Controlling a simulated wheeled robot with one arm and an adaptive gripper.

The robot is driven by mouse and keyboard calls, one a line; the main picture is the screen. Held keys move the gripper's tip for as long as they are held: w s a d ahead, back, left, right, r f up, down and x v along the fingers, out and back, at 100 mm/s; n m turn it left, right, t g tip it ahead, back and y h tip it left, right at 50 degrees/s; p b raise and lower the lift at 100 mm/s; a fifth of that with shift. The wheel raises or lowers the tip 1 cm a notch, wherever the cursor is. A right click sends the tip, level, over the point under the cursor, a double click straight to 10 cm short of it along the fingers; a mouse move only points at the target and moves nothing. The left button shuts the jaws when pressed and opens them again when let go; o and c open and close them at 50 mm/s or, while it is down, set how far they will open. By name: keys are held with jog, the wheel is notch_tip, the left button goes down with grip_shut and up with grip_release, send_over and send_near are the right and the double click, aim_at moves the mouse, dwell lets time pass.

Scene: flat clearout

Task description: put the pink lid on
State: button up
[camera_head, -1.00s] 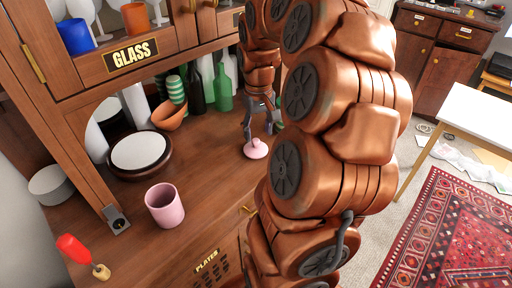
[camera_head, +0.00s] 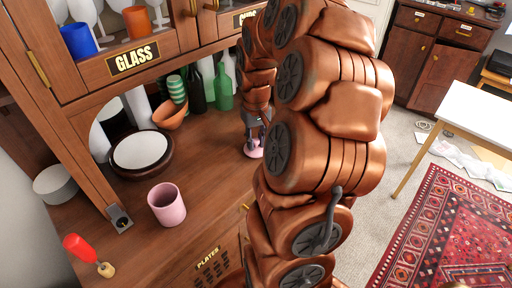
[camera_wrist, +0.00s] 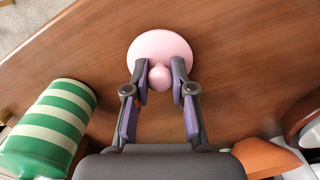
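The pink lid (camera_wrist: 143,46) is a round disc with a knob (camera_wrist: 160,78), seen at the top middle of the wrist view. In the head view the lid (camera_head: 252,153) is at the counter, partly hidden by my arm. My gripper (camera_wrist: 160,76) has its two fingers closed in on either side of the knob, with no clear gap. I cannot tell whether the lid is off the wood. An open pink cup (camera_head: 166,207) stands upright on the counter, left of and nearer than the lid.
A green-and-white striped cup (camera_wrist: 50,130) is beside my gripper. Counter between lid and pink cup is clear.

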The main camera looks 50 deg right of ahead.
aim_at(256, 139)
grip_shut()
jog(key=shift+r+b, duration=0.75)
jog(key=shift+r, duration=0.85)
jog(key=shift+s+r, duration=0.15)
jog(key=shift+r, duration=0.05)
jog(key=s+a+b, duration=0.2)
jog(key=s+a, duration=0.1)
jog(key=s, duration=0.4)
jog(key=s+a+r+b, duration=0.1)
jog(key=s+a+b, duration=0.1)
jog(key=s+a, duration=0.2)
jog(key=s, duration=0.2)
jog(key=shift+s+a+r, duration=0.2)
jog(key=shift+s+a, duration=0.1)
jog(key=shift+s, duration=0.1)
